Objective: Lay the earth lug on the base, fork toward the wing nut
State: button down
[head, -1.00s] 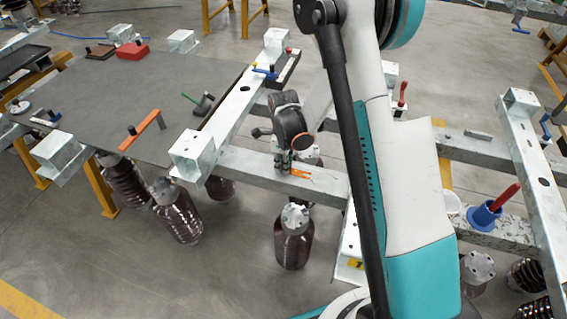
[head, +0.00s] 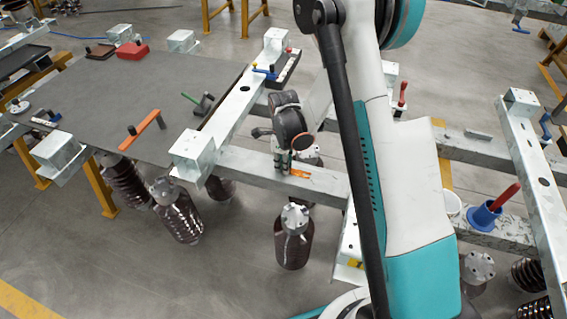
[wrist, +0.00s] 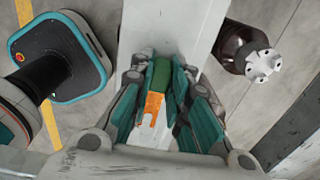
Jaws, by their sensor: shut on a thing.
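The earth lug has an orange forked plate (head: 300,174) and, in the wrist view, a green grip part. My gripper (head: 283,163) is shut on this green part (wrist: 161,76), which sits between the teal finger pads. The orange fork (wrist: 152,108) points toward the lower edge of the wrist view. In the head view it points right, over the grey steel beam (head: 240,167). I cannot tell whether the lug touches the beam. I cannot make out the wing nut for certain.
A white cross frame (head: 232,103) stands left of my gripper, with a blue-handled part (head: 265,72) at its far end. A brown insulator (head: 293,240) hangs below the beam.

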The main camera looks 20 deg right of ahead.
notch_tip(320, 180, up, 10)
jog(key=p, duration=0.5)
dwell(0.9)
